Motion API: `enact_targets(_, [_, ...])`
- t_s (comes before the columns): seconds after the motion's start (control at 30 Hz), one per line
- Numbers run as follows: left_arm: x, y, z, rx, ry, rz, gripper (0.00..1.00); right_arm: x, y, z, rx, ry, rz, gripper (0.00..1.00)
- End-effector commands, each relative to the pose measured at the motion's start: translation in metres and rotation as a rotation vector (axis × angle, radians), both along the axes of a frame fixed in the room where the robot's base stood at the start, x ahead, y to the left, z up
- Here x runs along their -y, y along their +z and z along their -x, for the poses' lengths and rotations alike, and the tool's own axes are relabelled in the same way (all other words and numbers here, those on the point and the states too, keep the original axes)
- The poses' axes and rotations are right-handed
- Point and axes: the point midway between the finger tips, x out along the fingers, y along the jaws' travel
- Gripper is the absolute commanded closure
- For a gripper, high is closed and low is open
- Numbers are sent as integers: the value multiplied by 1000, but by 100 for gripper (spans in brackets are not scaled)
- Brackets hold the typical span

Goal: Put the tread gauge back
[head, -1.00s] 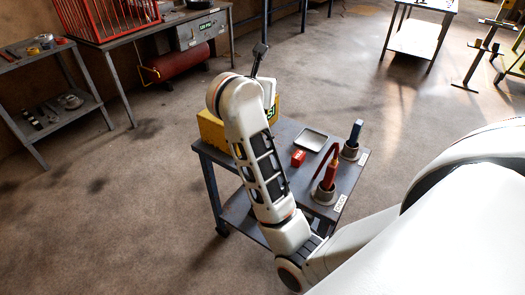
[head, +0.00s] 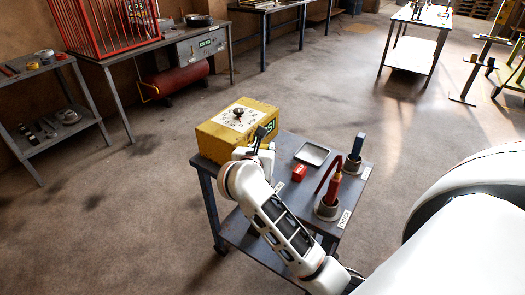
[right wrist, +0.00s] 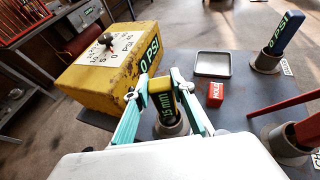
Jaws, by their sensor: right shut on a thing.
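The tread gauge (right wrist: 166,103), a dark stick with a yellow top and a green mm readout, is between the fingers of my right gripper (right wrist: 163,86) in the right wrist view. The gripper is shut on it. Its lower end shows at a round grey holder (right wrist: 171,127) on the cart; I cannot tell whether it is fully seated or just above. In the head view my right gripper (head: 264,143) is beside the yellow box, and the gauge and its holder are mostly hidden by my arm. My left gripper is not in view.
The yellow box with a dial (head: 238,128) stands on the grey cart (head: 290,205). Also on the cart are a shallow tray (head: 312,154), a red block (head: 299,172), a blue gauge (head: 357,146) in a holder, and a red-handled tool (head: 333,189) in another holder.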

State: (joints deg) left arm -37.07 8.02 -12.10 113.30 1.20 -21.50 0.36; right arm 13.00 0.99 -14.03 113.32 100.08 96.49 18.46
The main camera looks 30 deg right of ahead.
Motion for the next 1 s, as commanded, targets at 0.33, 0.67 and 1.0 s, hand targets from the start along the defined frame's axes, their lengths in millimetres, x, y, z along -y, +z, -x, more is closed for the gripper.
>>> enact_targets(0.33, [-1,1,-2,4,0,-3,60,0,-6,0,2,0,1,100])
enact_targets(0.67, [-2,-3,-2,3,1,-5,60,0,-9,0,1,0,0,59])
enact_targets(1.0, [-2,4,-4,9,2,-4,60,0,-3,0,3,-1,1,59])
